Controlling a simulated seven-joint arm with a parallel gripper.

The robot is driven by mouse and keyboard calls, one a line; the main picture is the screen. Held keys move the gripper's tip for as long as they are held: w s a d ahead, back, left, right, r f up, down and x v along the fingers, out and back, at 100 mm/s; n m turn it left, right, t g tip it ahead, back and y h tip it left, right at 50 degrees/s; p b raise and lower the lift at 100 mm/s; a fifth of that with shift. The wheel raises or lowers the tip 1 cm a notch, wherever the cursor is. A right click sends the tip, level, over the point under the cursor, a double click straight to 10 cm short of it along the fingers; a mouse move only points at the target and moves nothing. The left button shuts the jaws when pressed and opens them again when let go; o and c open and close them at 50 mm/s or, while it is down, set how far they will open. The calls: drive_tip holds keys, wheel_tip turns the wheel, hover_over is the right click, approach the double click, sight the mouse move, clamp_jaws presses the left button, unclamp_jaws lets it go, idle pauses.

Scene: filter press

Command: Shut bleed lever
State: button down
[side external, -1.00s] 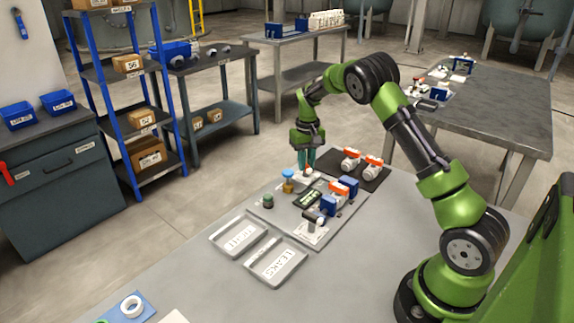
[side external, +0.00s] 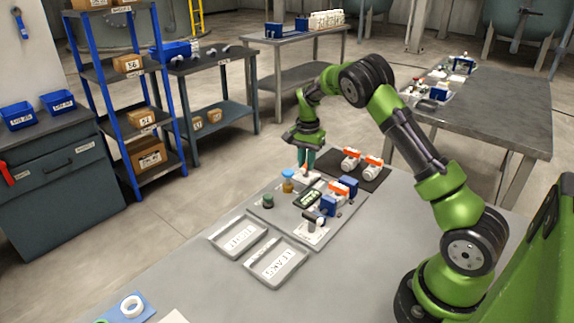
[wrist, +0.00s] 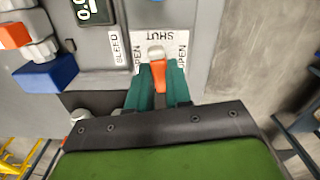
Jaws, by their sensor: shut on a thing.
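The bleed lever (wrist: 158,76) is an orange handle on a pale pivot, standing on a white plate (wrist: 180,38). The plate reads SHUT at its far edge and OPEN at both sides in the wrist view. My gripper (wrist: 158,84) has teal fingers shut on the orange handle, one finger on each side. The handle lies roughly midway between the two OPEN marks. In the side external view my gripper (side external: 306,163) is low over the far corner of the grey panel (side external: 283,214). There its fingers partly hide the lever.
A BLEED label (wrist: 117,46) and a digital readout (wrist: 91,10) lie beside the lever. A blue-and-amber fitting (side external: 288,182) stands close to my gripper. Orange-handled valves (side external: 351,158) lie on a dark mat behind. Two labelled trays (side external: 277,259) sit in front.

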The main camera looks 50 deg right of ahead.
drive_tip(key=shift+r+m, duration=0.1)
drive_tip(key=shift+m, duration=0.7)
drive_tip(key=c, duration=1)
unclamp_jaws()
drive_tip(key=shift+c, duration=0.2)
wheel_tip(320, 180, up, 17)
